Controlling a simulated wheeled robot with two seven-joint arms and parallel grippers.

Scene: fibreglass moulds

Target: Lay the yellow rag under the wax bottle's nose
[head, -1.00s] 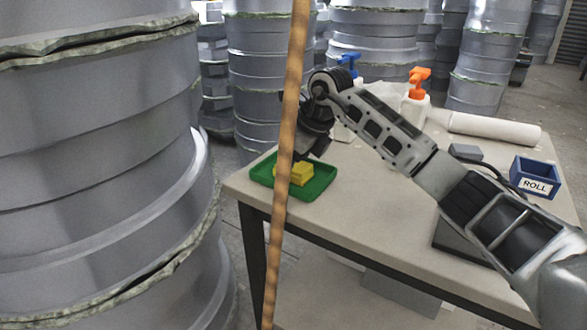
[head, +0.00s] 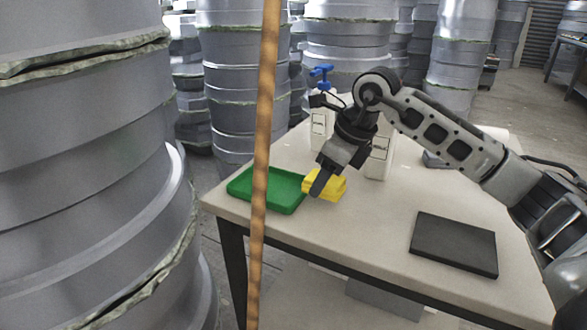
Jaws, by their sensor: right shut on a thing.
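The yellow rag (head: 334,187) is a folded block in my right gripper (head: 320,186), which is shut on it. The rag is at the right rim of the green tray (head: 284,202); I cannot tell how high above the table it is. Two white bottles stand behind my right gripper. One bottle (head: 319,124) has a blue trigger head (head: 321,75). The other bottle (head: 377,160) is nearer, and my arm hides its head. Their labels are too small to read, so I cannot tell which holds wax. My left gripper is not in view.
A wooden pole (head: 262,130) rises in front of the tray. A dark flat slab (head: 453,243) lies on the table (head: 365,235) at the right. The table's middle front is clear. Stacked grey moulds (head: 85,190) stand close at the left.

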